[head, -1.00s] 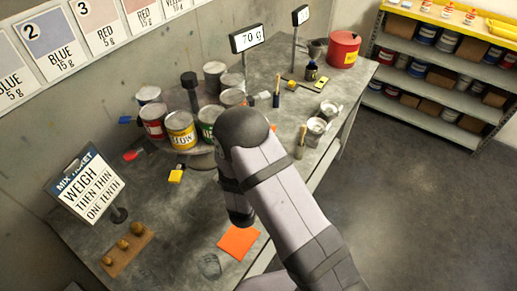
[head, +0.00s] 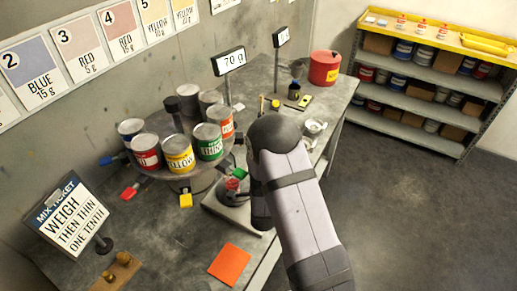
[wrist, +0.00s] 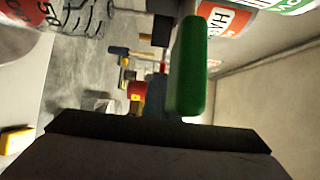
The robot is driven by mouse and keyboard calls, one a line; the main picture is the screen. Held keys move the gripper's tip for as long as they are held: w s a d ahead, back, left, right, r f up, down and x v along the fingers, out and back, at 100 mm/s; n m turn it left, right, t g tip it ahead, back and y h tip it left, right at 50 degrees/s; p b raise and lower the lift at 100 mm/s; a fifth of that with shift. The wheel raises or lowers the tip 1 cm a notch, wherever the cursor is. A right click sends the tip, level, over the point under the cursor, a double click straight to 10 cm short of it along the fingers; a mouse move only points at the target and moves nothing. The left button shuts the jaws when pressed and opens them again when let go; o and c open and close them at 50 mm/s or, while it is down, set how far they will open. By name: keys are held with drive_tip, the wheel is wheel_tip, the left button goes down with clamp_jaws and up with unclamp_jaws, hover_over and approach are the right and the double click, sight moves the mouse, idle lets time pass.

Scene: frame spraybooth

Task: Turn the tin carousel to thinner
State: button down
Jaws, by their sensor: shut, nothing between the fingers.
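The tin carousel (head: 158,173) is a round turntable on the bench with several tins around a black centre post. Blue, red (head: 146,152), yellow (head: 178,155), green (head: 208,143) and orange-red (head: 222,121) tins show labels. The green label appears to read thinner, partly legible. Coloured tabs stick out around the rim. A green tab (head: 238,176) is beside my arm; in the wrist view a green handle (wrist: 187,68) stands close ahead of my gripper (wrist: 160,124). I cannot tell whether they touch. My gripper is shut and empty; the head view hides its fingertips behind my arm.
A scale plate (head: 232,208) lies near my arm, with a 70 g display (head: 229,62) behind. An orange sheet (head: 230,264) and a mix ticket stand (head: 70,215) are in front. A red can (head: 324,67) stands at the far end.

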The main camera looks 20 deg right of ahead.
drive_tip(key=p+v, duration=0.3)
drive_tip(key=v, duration=1)
drive_tip(key=shift+s, duration=0.45)
drive_tip(key=shift+d, duration=0.15)
drive_tip(key=shift+r, duration=0.1)
